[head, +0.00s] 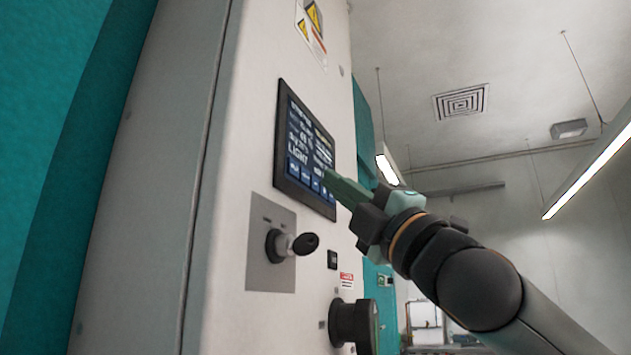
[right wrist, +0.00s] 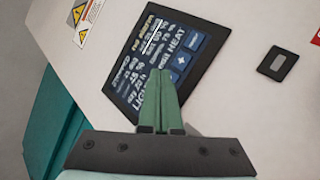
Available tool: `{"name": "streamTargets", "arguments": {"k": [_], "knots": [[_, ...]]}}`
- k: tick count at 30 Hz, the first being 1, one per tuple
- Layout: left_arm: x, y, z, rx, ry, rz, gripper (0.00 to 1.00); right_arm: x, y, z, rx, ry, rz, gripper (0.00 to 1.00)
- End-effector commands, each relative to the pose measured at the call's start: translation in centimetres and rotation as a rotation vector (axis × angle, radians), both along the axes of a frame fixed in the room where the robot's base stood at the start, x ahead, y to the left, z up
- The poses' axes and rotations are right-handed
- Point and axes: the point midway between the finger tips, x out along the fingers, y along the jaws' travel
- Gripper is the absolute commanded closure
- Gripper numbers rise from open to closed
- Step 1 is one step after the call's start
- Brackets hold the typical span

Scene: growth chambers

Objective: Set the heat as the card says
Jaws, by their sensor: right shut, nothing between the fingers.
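A dark touchscreen (head: 297,150) is set in the pale front of a tall cabinet. It also fills the middle of the right wrist view (right wrist: 150,45), with lines of white text and blue buttons; the words LIGHT and HEAT can be read there. My right gripper (head: 328,176) is shut and empty, its green fingertips over the lower right part of the screen. In the right wrist view the fingertips (right wrist: 160,74) lie over the screen near the blue buttons; I cannot tell whether they touch it. I see no card. My left gripper is out of view.
A key switch (head: 292,244) sticks out below the screen, and a large black knob (head: 355,325) lower right. A small black square (head: 332,259) sits between them. Warning labels (head: 312,25) are above. Open room lies to the right.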

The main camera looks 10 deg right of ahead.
Motion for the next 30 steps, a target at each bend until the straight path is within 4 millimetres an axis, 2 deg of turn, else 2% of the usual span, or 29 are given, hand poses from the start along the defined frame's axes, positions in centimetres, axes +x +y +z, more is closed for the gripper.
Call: {"name": "streamTargets", "arguments": {"k": [30], "knots": [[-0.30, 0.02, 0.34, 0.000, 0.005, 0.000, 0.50, 0.54, 0.76, 0.04, 0.000, 0.000, 0.000, 1.00]]}}
